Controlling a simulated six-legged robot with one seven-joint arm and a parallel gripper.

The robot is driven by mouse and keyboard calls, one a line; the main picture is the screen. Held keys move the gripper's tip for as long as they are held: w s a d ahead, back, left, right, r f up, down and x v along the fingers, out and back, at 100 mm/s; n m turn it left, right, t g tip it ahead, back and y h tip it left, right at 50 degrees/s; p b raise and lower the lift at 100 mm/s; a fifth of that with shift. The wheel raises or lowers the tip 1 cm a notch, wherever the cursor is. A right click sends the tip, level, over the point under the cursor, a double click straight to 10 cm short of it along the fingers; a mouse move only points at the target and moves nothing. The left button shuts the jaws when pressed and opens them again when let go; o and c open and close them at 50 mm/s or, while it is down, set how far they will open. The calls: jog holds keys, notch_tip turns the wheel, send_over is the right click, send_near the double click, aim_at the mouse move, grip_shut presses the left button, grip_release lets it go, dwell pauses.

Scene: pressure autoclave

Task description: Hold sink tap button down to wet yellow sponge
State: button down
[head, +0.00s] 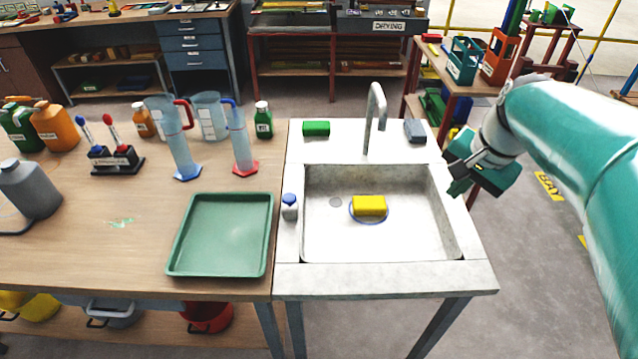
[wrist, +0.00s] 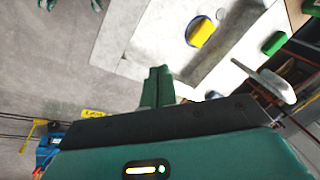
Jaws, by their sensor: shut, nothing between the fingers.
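The yellow sponge (head: 369,204) lies in the sink basin (head: 430,225) inside a blue ring mark. It also shows in the wrist view (wrist: 203,33). The curved metal tap (head: 377,105) stands on the back ledge. A small grey-blue block (head: 414,130) sits right of the tap, and a blue-topped piece (head: 289,205) stands at the basin's left rim. I cannot tell which is the tap button. My gripper (head: 455,189) hangs right of the sink, apart from all of these. In the wrist view its fingers (wrist: 158,72) are together and empty.
A green sponge (head: 316,129) lies on the ledge left of the tap. A green tray (head: 205,272), cylinders and bottles stand on the wooden bench (head: 110,255). A rack table (head: 445,80) stands behind my gripper. Floor is clear right of the sink.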

jog(key=s+a+f+n+t+h, duration=0.1)
jog(key=s+a+n+t, duration=0.1)
jog(key=s+a+n, duration=0.6)
jog(key=s+a, duration=0.1)
jog(key=s, duration=0.3)
jog(key=shift+s+a+n+t, duration=0.25)
jog(key=shift+a+n+t, duration=0.05)
jog(key=shift+s, duration=0.15)
